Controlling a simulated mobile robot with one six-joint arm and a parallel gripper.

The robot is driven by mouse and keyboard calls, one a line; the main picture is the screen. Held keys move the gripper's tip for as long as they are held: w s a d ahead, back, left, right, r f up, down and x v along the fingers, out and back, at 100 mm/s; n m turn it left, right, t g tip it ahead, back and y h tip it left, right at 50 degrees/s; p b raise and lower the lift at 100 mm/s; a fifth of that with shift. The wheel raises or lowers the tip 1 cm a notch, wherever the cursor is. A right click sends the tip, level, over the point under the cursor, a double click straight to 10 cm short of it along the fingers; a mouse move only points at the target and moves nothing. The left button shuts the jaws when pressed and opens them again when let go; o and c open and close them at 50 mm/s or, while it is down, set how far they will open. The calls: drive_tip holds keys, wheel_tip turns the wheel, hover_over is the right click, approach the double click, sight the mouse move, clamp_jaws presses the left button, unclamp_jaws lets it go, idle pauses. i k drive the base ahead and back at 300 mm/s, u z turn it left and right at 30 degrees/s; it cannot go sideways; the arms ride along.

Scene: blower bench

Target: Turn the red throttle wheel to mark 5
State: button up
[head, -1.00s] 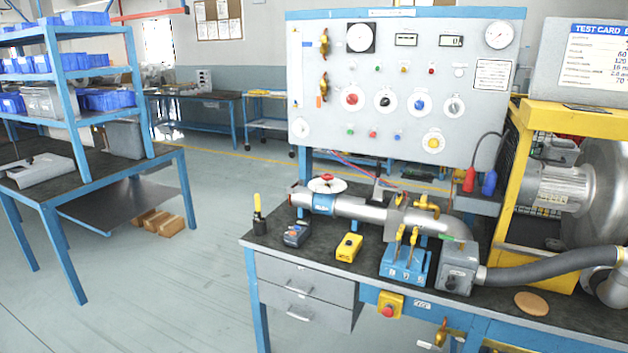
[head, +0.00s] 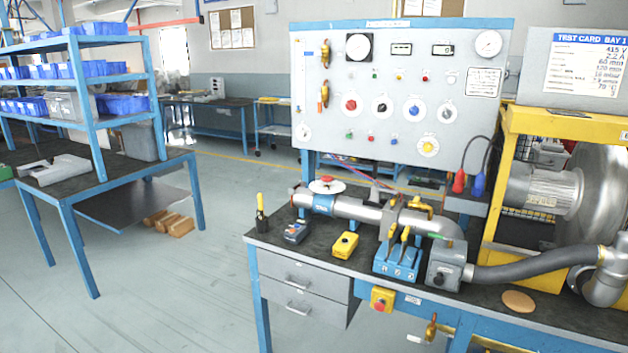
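The red throttle wheel (head: 327,180) sits on a round white dial (head: 327,187) on top of the silver pipe (head: 355,207), near the pipe's left end on the bench. The dial's marks are too small to read, so the wheel's setting cannot be told. On the upright panel there is also a red knob (head: 350,105) on a white dial, beside black, blue and grey knobs. My gripper is not in view.
The dark bench top (head: 325,263) carries a handheld meter (head: 296,232), a yellow box (head: 345,244), a blue valve block (head: 397,262) and a grey hose (head: 535,264). A yellow blower frame (head: 497,190) stands right. The floor (head: 220,260) left of the bench is clear.

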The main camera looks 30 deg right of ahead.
sight(327, 179)
drive_tip(key=z, duration=0.15)
drive_tip(key=i, duration=0.95)
drive_tip(key=u, duration=0.1)
